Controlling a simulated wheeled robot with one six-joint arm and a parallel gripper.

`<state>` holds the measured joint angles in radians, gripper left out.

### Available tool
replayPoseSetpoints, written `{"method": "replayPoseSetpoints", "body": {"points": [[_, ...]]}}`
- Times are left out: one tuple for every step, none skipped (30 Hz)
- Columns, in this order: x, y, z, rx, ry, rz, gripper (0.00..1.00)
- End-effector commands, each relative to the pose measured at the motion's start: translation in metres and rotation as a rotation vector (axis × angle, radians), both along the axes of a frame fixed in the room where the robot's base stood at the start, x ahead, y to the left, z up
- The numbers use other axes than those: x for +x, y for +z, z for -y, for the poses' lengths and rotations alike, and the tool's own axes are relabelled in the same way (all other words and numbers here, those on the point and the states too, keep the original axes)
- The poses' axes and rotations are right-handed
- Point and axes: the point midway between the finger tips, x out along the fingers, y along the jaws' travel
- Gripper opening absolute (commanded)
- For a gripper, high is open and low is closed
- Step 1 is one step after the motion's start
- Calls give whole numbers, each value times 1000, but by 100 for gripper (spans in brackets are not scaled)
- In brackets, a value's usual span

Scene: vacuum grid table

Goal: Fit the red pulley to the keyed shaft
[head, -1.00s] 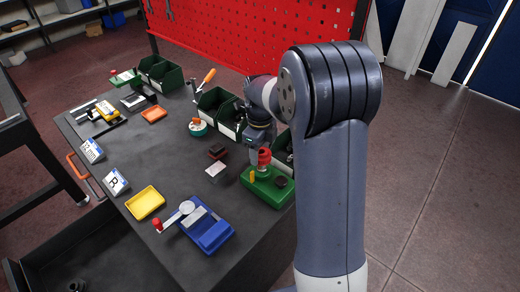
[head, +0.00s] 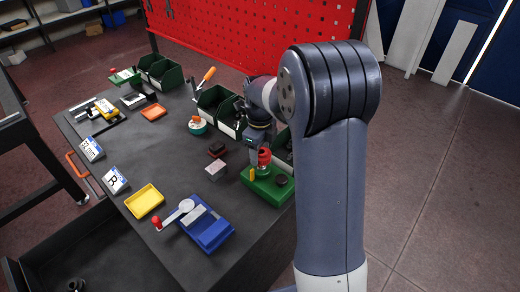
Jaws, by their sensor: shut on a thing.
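The red pulley (head: 264,157) is at the lower end of my gripper (head: 262,150), which is shut on it. It is upright above the green base (head: 263,191), near the right edge of the table. A short grey post (head: 262,170), seemingly the keyed shaft, shows just under the pulley. I cannot tell whether the pulley is around the shaft or only above it, and the key is too small to see. The green base also carries a yellow peg (head: 252,174) and a dark round part (head: 281,180). The fingertips are small and partly hidden.
Green bins (head: 228,127) stand behind my gripper, close to the arm. A grey block (head: 215,170) and a dark red-topped block (head: 217,150) lie left of the base. A blue tray (head: 211,236) and yellow tray (head: 144,201) are nearer. The table's middle (head: 165,155) is clear.

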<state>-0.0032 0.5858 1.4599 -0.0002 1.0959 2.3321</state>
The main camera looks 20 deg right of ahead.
Motion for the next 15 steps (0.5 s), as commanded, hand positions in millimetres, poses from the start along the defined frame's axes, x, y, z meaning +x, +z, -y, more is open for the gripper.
{"method": "replayPoseSetpoints", "body": {"points": [[0,-1,0,0,0,0,25],[0,-2,0,0,0,0,25],[0,-2,0,0,0,0,25],[0,-3,0,0,0,0,25],[0,-3,0,0,0,0,25],[0,-4,0,0,0,0,25],[0,-4,0,0,0,0,25],[0,-5,0,0,0,0,25],[0,-5,0,0,0,0,25],[0,-6,0,0,0,0,25],[0,-6,0,0,0,0,25],[0,-7,0,0,0,0,25],[0,-7,0,0,0,0,25],[0,-8,0,0,0,0,25],[0,-8,0,0,0,0,25]]}}
